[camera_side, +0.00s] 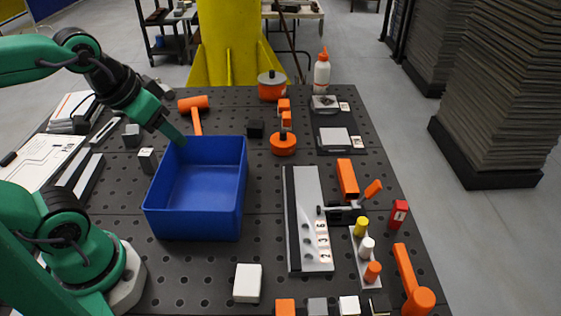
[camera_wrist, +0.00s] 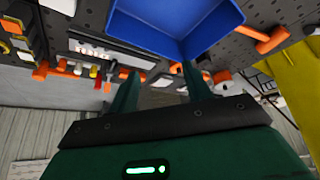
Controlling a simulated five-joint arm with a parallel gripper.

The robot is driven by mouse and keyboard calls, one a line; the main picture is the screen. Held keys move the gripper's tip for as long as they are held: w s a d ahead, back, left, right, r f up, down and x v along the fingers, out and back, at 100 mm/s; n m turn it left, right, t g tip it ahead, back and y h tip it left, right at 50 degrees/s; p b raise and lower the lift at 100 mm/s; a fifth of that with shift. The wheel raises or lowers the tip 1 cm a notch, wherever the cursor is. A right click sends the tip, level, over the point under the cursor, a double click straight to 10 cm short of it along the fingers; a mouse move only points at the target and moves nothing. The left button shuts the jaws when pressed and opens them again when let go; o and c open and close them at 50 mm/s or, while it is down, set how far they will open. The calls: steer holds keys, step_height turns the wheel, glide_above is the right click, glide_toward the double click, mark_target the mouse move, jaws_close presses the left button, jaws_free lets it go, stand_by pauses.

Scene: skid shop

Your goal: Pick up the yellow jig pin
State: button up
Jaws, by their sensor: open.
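The yellow jig pin (camera_side: 361,227) stands upright in a pale strip holder (camera_side: 362,257) at the right of the table in the side view. A white pin (camera_side: 367,247) and an orange pin (camera_side: 372,272) stand in line with it. My gripper (camera_side: 174,134) is open and empty, near the far-left corner of the blue bin, far to the left of the pins. In the wrist view its two green fingers (camera_wrist: 159,72) are spread apart, with nothing between them. The pins look small at the left of that view.
The blue bin (camera_side: 195,222), which looks empty, stands between my gripper and the pins. A grey numbered plate (camera_side: 304,235) and an orange-handled clamp (camera_side: 372,190) are beside the pin holder. An orange mallet (camera_side: 410,285) lies at its right. A white block (camera_side: 247,283) sits in front.

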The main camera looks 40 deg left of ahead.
steer(key=w+d+r+g, duration=0.2)
steer(key=w+d, duration=0.4)
steer(key=w, duration=0.3)
steer(key=g, duration=0.4)
glide_above(363, 221)
steer(key=f, duration=1.5)
steer(key=shift+a+f, duration=0.4)
steer(key=shift+d+f, duration=0.35)
steer(key=shift+f, duration=1.3)
steer(key=shift+f, duration=0.1)
steer(key=shift+f, duration=2.5)
